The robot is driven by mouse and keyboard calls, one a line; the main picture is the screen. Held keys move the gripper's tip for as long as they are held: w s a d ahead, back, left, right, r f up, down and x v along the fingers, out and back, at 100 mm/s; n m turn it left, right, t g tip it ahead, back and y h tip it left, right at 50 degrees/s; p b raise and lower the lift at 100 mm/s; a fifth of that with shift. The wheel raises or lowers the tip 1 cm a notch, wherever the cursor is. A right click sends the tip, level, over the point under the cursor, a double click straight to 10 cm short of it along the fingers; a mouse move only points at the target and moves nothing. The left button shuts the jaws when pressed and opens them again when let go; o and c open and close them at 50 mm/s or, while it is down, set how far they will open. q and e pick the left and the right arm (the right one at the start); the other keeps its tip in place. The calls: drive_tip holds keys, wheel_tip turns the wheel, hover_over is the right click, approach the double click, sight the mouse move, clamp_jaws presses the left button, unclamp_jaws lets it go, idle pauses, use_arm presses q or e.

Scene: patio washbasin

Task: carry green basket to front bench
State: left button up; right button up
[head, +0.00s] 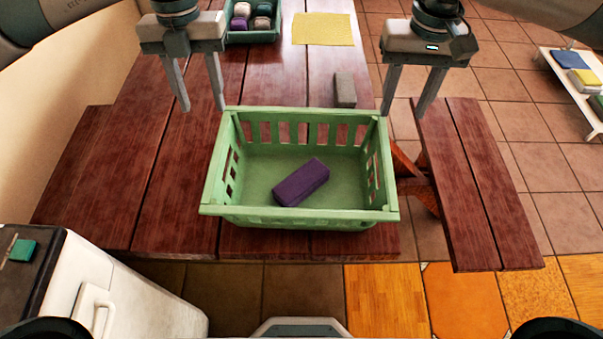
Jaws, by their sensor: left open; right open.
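The green basket (300,214) stands on the dark red wooden picnic table (110,190), near its front edge. A purple block (301,183) lies inside on the basket floor. My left gripper (203,108) is open and empty, with its fingers pointing down near the basket's back left corner. My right gripper (404,112) is open and empty, near the basket's back right corner. Neither gripper holds the basket. A wooden bench (470,180) runs along the table's right side; I cannot tell whether it is the front bench.
A grey block (345,90) and a yellow cloth (323,29) lie behind the basket. A second green container (252,36) with several rolled items stands at the back. A white cabinet (140,300) is at front left. A low white rack (583,85) is far right. The bench top is clear.

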sight(217, 155)
use_arm(q)
drive_tip(key=f, duration=0.5)
drive_tip(key=s+f, duration=0.1)
drive_tip(key=f, duration=0.5)
drive_tip(key=s+f, duration=0.1)
drive_tip(key=f, duration=0.4)
drive_tip(key=shift+f, duration=0.15)
use_arm(e)
wheel_tip(217, 155, down, 16)
drive_tip(key=shift+f, duration=0.2)
use_arm(q)
clamp_jaws()
use_arm(e)
clamp_jaws()
